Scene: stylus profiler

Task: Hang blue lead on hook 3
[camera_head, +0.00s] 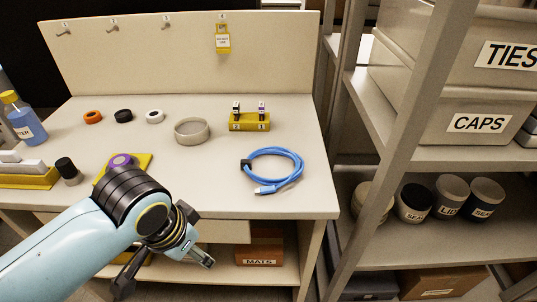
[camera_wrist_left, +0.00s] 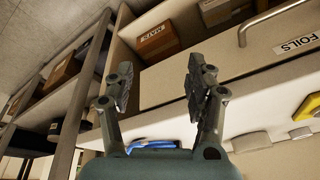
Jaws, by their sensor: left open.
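The blue lead (camera_head: 300,165) lies coiled on the right part of the bench top, with a dark band at its left and a plug end toward the front. Part of it shows at the bottom of the left wrist view (camera_wrist_left: 150,144), mostly hidden by my gripper. Hook 3 (camera_head: 166,24) is on the upright back board, third from the left, and looks empty. My left gripper (camera_head: 165,276) is open and empty, in front of the bench edge, left of the lead and apart from it; it also shows in the left wrist view (camera_wrist_left: 155,75).
A yellow tag (camera_head: 222,40) hangs on the fourth hook. A round grey dish (camera_head: 192,131) and yellow block (camera_head: 249,122) stand behind the lead. Small rings, a blue bottle (camera_head: 27,120) and a dark-capped vial (camera_head: 68,170) are at left. A shelf rack (camera_head: 385,100) stands right.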

